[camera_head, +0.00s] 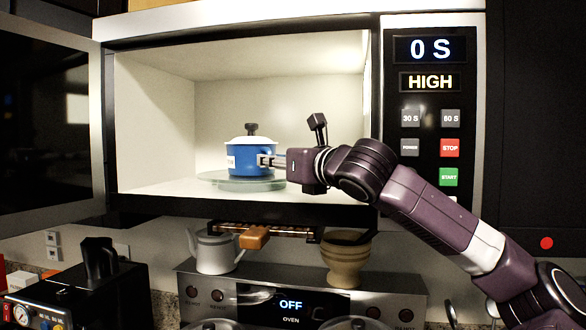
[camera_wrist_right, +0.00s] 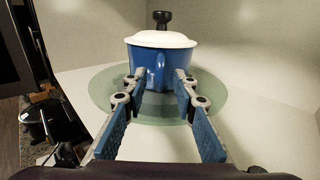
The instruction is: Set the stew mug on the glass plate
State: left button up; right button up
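The stew mug (camera_head: 246,158) is blue with a white lid and a black knob. It stands upright on the round glass plate (camera_head: 215,180) inside the open microwave, and appears to rest on it. In the right wrist view the mug (camera_wrist_right: 177,60) is straight ahead with its handle facing me, above the greenish glass plate (camera_wrist_right: 103,88). My right gripper (camera_head: 268,160) reaches in from the right at the mug's handle side. In the wrist view its blue-padded fingers (camera_wrist_right: 160,80) are spread apart on either side of the handle. My left gripper is not in view.
The microwave door (camera_head: 45,125) is swung open at left; the control panel (camera_head: 432,110) is at right. Below are a white kettle (camera_head: 215,252), a tan pot (camera_head: 345,262), an orange-handled item (camera_head: 254,237) and the oven front (camera_head: 300,300). The cavity's left side is free.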

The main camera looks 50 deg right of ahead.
jog(key=b+v, duration=0.5)
jog(key=v, duration=0.5)
jog(key=shift+s, duration=0.15)
jog(key=shift+s+a, duration=0.1)
jog(key=shift+s, duration=0.2)
